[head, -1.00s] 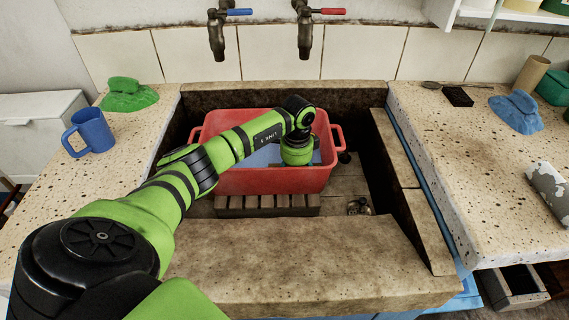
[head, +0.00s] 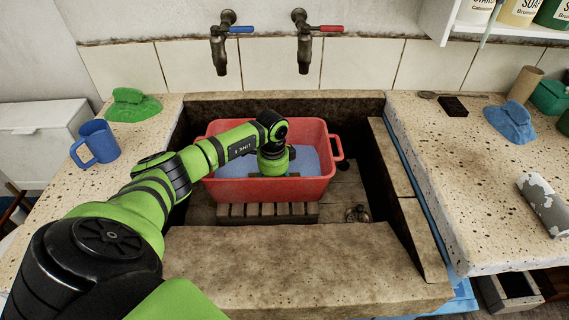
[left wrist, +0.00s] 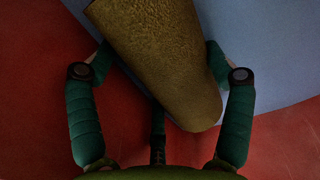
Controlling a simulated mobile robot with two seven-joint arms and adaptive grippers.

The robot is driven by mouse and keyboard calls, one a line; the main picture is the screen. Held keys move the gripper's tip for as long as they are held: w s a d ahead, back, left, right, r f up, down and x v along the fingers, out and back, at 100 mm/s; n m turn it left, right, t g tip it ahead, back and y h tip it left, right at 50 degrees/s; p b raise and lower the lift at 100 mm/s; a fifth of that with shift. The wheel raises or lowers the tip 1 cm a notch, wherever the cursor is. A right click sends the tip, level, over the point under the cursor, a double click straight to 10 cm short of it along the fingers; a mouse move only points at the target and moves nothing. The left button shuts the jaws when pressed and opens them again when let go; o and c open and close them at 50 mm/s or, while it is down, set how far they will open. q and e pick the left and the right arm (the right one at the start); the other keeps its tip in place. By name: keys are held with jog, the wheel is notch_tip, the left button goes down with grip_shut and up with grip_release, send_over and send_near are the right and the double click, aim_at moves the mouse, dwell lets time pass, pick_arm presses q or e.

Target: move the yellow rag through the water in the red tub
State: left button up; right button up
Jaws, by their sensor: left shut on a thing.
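The red tub (head: 275,190) stands in the stone trough, with pale blue water (head: 306,162) in it. My left arm reaches over its left side, and the wrist points down into the tub. In the left wrist view my left gripper (left wrist: 158,62) is shut on the yellow rag (left wrist: 155,45), a mustard-coloured roll lying slantwise between the fingers. Blue water (left wrist: 265,45) and red tub wall (left wrist: 40,90) show around it. I cannot tell how deep the rag sits. My right gripper is out of view.
Two taps (head: 219,52) hang above the trough's back. A blue mug (head: 97,142) and green cloth (head: 130,105) are on the left counter. A blue cloth (head: 511,121), black block (head: 453,106) and cardboard tube (head: 525,84) are on the right counter. A slatted board (head: 268,212) lies below the tub.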

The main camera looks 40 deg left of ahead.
pick_arm(q)
notch_tip(320, 180, up, 14)
jog(key=p, duration=1.3)
jog(key=shift+r, duration=0.1)
dwell(1.3)
